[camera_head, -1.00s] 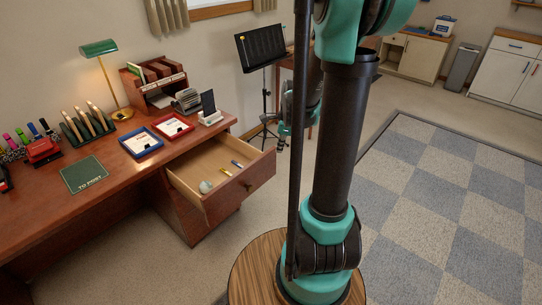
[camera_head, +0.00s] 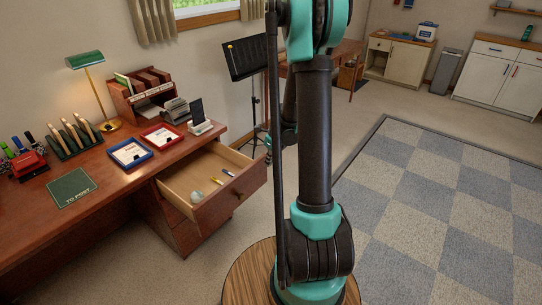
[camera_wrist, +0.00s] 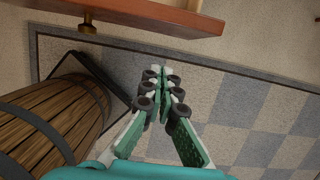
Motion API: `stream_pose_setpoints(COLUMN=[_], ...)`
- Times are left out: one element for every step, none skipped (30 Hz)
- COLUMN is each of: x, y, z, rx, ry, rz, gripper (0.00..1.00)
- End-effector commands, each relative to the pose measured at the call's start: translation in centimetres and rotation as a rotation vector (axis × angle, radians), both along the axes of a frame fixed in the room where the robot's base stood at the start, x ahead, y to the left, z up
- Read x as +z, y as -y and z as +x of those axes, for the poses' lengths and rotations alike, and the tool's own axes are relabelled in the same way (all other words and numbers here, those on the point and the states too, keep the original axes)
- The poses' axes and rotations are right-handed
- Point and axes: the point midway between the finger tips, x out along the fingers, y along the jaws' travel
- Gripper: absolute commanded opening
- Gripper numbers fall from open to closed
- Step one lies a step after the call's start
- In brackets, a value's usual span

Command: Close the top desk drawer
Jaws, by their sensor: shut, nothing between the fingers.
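The top desk drawer (camera_head: 236,196) is pulled well out of the right end of the red-brown desk (camera_head: 105,200). Its pale inside shows a few small items. In the wrist view the drawer front (camera_wrist: 140,12) crosses the top, with its brass knob (camera_wrist: 87,27) on the left. My gripper (camera_wrist: 163,70) is shut and empty, its fingertips together over the floor. In that view the fingertips appear below the drawer front and to the right of the knob, apart from both. My fingers cannot be made out in the head view.
On the desk are a green lamp (camera_head: 85,60), a wooden organizer (camera_head: 139,92), a blue tray (camera_head: 131,153) and a red tray (camera_head: 162,135). A black music stand (camera_head: 248,58) stands behind the drawer. The checkered rug (camera_head: 450,205) on the right is clear.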

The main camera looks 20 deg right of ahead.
Motion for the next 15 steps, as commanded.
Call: stream_pose_setpoints(x=[-0.8,-1.2,-1.8,-2.1,-2.5,-3.0,-3.1,-3.0,-3.0,-2.9,-2.9,-2.9,-2.9,-2.9,-2.9], y=[-0.1,-0.2,-0.2,-0.3,-0.4,-0.4,-0.7,-1.1,-1.5,-1.7,-1.9,-2.1,-2.3,-2.4,-2.6], z=[0.2,0.3,0.4,0.5,0.6,0.6,1.0,1.4,1.9,2.2,2.5,2.9,3.1,3.2,3.4], rx=[0.001,0.0,0.0,0.0,0.0,0.001,0.002,0.004,0.004,0.003,0.003,0.003,0.003,0.003,0.002], ry=[0.0,0.0,0.0,0.0,0.0,0.0,0.0,0.001,0.0,0.0,0.0,0.0,0.0,0.0,0.0], rz=[0.0,0.0,0.0,0.0,0.0,0.0,0.0,-0.001,0.0,0.0,-0.001,-0.001,-0.001,-0.001,0.0], gripper=[0.0,0.0,0.0,0.0,0.0,0.0,0.0,0.0,0.0,0.0,0.0,0.0,0.0,0.0,0.0])
